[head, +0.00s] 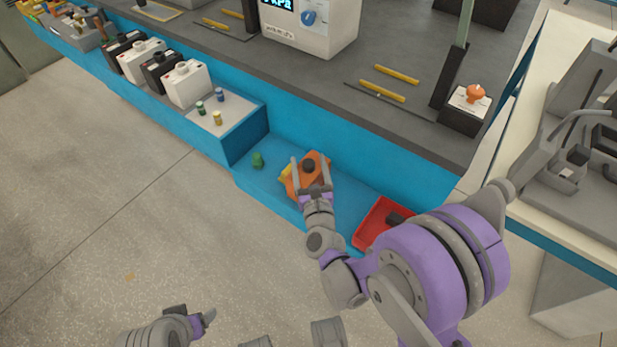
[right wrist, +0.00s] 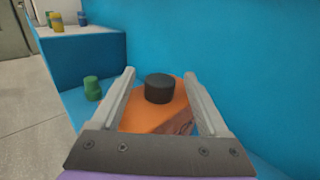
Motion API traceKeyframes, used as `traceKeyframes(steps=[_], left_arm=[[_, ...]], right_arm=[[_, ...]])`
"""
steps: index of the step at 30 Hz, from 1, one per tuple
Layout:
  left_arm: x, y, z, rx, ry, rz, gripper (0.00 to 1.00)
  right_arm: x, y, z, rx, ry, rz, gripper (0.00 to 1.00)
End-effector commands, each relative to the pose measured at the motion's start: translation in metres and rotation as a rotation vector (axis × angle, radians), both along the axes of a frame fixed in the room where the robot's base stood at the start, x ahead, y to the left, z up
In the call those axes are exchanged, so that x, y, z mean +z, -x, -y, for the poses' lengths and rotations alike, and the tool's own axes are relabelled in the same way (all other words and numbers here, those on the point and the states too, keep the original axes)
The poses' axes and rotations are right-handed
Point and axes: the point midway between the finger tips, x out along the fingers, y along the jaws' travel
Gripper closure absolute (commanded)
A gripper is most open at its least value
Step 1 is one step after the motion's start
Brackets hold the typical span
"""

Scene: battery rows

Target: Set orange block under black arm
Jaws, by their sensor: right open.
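An orange block (head: 318,160) with a round black knob on top sits on the low blue shelf (head: 345,197). It also shows in the right wrist view (right wrist: 145,118), with the black knob (right wrist: 159,88) between the fingers. My right gripper (head: 311,163) is open over the block, one finger on each side of the knob; I cannot tell if they touch it. My left gripper (head: 192,322) is low at the left, far from the block, and its opening is unclear. A grey fixture with dark arm-like parts (head: 590,118) stands on the right-hand table; which part is the black arm is unclear.
A green piece (head: 258,160) stands left of the block, and a red tray (head: 368,232) lies to its right, partly behind my arm. A blue wall rises behind the shelf. The grey bench (head: 400,50) above holds yellow rods (head: 382,90) and a white instrument (head: 310,30).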

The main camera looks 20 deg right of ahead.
Motion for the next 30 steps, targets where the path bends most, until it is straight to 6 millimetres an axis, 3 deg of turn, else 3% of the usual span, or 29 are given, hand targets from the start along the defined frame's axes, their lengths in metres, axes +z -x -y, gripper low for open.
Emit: traceKeyframes(steps=[7, 20, 30], left_arm=[[0.0, 0.0, 0.0, 0.0, 0.0, 0.0, 0.28], [0.0, 0.0, 0.0, 0.0, 0.0, 0.0, 0.28], [0.0, 0.0, 0.0, 0.0, 0.0, 0.0, 0.28]], right_arm=[[0.0003, -0.0019, 0.0002, 0.0, 0.0, 0.0, 0.22], [0.0004, -0.0016, 0.0001, 0.0, 0.0, 0.0, 0.99], [0.0003, -0.0015, 0.0001, 0.0, 0.0, 0.0, 1.0]])
